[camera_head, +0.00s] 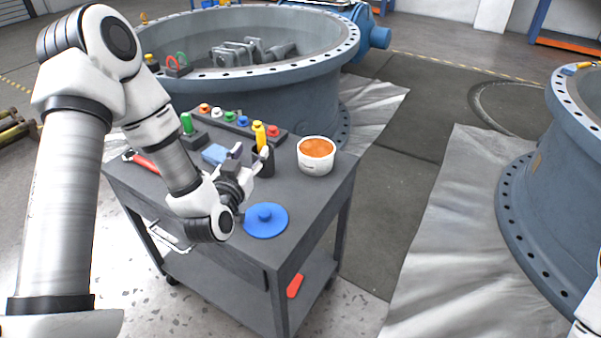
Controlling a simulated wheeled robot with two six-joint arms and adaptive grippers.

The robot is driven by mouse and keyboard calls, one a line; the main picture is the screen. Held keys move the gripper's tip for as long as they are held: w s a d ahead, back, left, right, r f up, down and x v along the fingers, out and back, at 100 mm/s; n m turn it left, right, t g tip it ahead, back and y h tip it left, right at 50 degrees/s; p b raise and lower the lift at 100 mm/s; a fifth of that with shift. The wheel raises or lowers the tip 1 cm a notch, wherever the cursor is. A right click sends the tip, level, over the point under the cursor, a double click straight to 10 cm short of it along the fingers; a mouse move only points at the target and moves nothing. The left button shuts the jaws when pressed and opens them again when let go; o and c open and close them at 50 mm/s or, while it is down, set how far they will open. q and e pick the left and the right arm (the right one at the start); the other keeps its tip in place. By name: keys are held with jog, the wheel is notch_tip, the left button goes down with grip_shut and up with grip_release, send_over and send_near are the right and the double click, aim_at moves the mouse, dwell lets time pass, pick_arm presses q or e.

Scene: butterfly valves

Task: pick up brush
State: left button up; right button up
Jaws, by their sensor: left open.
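A yellow-handled tool (259,134), which looks like the brush, stands upright in a dark cup (266,168) on the grey cart (318,200). Its lower end is hidden in the cup. My left gripper (254,160) is open, low over the cart top at the cup. Its fingers point toward the cup and overlap it in the picture. I cannot tell whether they touch it. The yellow handle rises above the fingers. My right gripper is out of view.
An orange-filled white bucket (316,156) stands right of the cup. A blue lid (265,220) lies in front. A blue block (214,154), a red-handled tool (146,163) and a rack of coloured knobs (229,122) are nearby. Large valve bodies (290,92) stand behind and right.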

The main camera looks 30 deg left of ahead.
aim_at(259, 136)
pick_arm(q)
jog(key=x, duration=0.8)
jog(key=shift+d+r+b, duration=0.1)
jog(key=shift+r+b, duration=0.25)
grip_shut()
